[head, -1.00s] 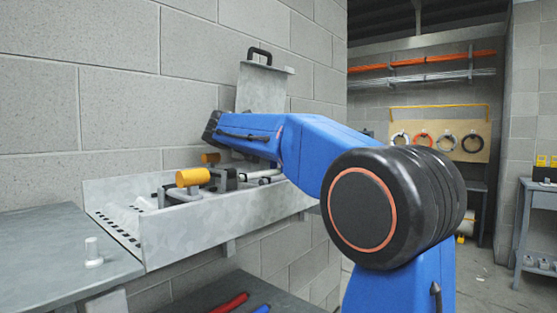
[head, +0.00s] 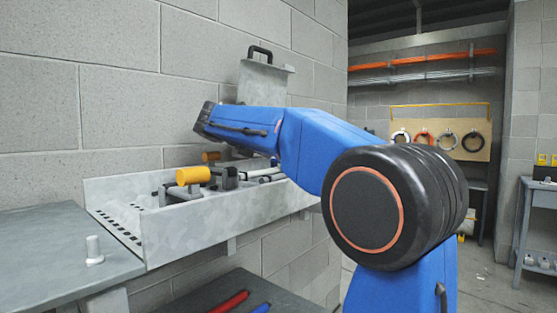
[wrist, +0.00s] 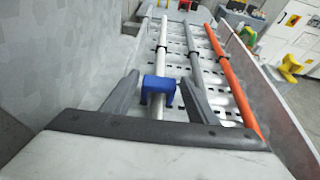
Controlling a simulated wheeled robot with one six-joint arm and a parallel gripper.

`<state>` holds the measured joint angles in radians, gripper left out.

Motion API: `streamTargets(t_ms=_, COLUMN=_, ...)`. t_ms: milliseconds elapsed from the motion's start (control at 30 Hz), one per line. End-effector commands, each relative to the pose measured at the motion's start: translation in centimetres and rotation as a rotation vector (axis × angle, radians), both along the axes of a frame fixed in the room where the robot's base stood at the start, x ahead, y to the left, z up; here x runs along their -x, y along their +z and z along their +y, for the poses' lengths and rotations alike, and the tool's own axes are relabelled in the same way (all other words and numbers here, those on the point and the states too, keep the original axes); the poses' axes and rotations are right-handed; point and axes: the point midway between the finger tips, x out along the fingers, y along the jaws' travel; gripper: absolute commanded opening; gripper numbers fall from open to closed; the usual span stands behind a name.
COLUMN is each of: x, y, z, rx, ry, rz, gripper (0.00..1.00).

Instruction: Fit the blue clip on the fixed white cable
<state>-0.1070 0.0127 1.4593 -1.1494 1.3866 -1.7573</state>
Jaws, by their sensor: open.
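My gripper (wrist: 160,83) is open, with one grey finger on each side of the clip and a gap to each. The white cable runs lengthwise along the perforated metal tray (wrist: 178,72). In the head view my arm hides the gripper and the clip.
A grey cable (wrist: 203,52) and an orange cable (wrist: 238,90) run to the right of the white one.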

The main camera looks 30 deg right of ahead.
Motion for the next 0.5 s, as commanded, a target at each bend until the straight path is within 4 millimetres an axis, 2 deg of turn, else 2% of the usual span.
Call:
streamTargets(t_ms=100, x=0.7, y=1.0, z=2.2, rx=0.001, ry=0.003, rz=-0.001, gripper=0.53)
streamTargets(t_ms=300, x=1.9, y=2.3, z=5.3, rx=0.001, ry=0.002, rz=0.000, gripper=0.53)
streamTargets(t_ms=500, x=2.6, y=3.2, z=7.3, rx=0.000, ry=0.000, rz=0.001, gripper=0.53)
